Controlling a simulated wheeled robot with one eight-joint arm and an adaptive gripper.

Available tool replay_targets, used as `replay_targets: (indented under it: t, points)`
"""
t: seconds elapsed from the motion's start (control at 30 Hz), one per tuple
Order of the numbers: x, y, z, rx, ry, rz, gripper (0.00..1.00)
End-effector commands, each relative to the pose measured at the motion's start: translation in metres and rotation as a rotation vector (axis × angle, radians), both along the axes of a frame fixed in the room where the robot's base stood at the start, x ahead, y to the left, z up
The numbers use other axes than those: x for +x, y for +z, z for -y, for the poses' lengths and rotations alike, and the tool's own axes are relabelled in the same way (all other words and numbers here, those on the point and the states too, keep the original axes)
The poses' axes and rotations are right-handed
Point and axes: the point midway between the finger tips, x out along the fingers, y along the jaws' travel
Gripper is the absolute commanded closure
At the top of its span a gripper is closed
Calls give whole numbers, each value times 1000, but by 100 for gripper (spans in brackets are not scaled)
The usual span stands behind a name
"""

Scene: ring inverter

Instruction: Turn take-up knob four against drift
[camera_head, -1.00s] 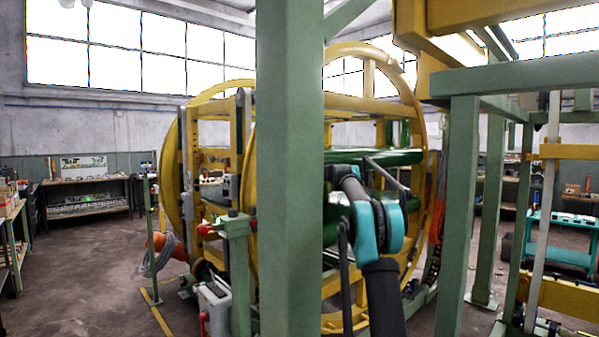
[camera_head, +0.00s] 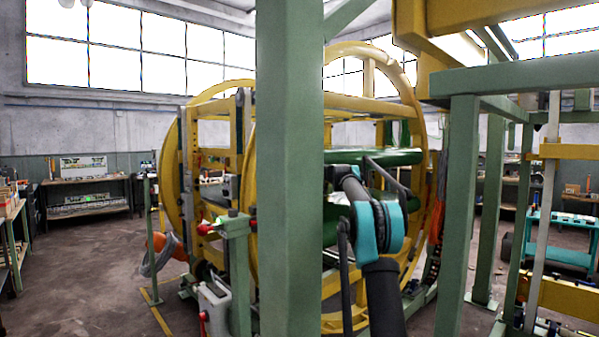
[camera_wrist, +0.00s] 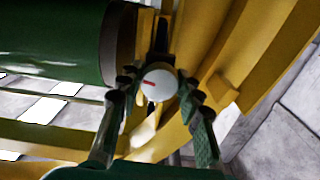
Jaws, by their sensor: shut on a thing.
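A round white knob (camera_wrist: 160,83) with a short red mark shows in the wrist view, between the fingers of my gripper (camera_wrist: 158,97). The fingers stand on both sides of the knob and are shut on it. The red mark lies nearly level, tilted slightly down to the right. No number can be read on the knob. In the head view a thick green post hides my gripper and the knob; only part of my arm shows right of the post.
A dark green roller (camera_wrist: 50,45) lies left of the knob, and a yellow ring frame (camera_wrist: 235,60) curves behind it. In the head view the green post (camera_head: 290,170) stands close in front of the yellow ring machine (camera_head: 425,130). Open floor (camera_head: 80,270) lies at left.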

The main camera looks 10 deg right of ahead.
Motion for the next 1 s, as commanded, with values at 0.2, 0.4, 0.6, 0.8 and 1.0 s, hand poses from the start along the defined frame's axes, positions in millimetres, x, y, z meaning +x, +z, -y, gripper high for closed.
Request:
replay_targets:
  t: [0.2, 0.4, 0.6, 0.8, 1.0]
  points:
    - [0, -1, 0, -7, 1, 4, 94]
    - [0, -1, 0, -6, 1, 3, 94]
    - [0, 0, 0, -5, 0, 3, 43]
    - [0, 0, 0, -5, 0, 4, 43]
    - [-5, 0, 4, -4, -1, 3, 43]
